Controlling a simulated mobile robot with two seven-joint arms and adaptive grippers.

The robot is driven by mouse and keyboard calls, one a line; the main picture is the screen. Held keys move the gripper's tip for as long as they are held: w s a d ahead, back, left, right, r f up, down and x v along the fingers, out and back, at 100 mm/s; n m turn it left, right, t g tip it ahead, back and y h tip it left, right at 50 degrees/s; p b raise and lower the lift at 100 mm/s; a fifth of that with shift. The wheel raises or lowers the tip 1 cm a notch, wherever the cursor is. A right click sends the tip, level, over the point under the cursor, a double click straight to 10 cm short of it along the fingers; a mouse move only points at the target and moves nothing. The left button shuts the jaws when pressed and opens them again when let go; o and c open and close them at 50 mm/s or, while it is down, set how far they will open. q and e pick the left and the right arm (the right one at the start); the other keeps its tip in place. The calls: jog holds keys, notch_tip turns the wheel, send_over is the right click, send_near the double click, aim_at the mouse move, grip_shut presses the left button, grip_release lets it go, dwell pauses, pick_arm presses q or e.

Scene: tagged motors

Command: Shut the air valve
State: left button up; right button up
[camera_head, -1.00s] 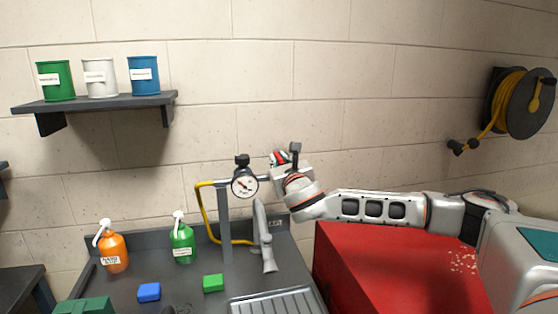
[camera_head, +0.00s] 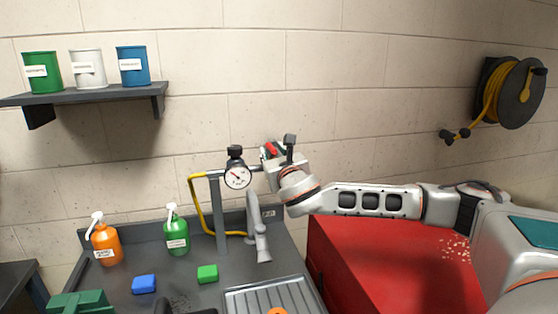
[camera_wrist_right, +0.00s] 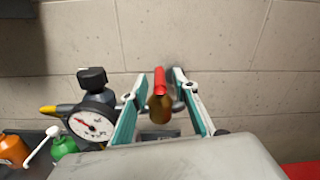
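The air valve has a red handle (camera_wrist_right: 160,82) on a brass body (camera_wrist_right: 160,108), best seen in the right wrist view. The handle points up in that view; I cannot tell its exact angle to the pipe. My right gripper (camera_wrist_right: 157,103) is open, with one finger on each side of the valve and visible gaps to both. In the head view my right gripper (camera_head: 278,152) is at the pipe end, right of the pressure gauge (camera_head: 237,177), and mostly hides the valve. My left gripper is not in view.
The gauge stands close left of the right gripper, with a black knob (camera_head: 235,152) above it. A red cabinet (camera_head: 345,260) stands under my right arm.

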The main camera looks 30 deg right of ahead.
jog(key=v, duration=1)
jog(key=shift+s, duration=0.15)
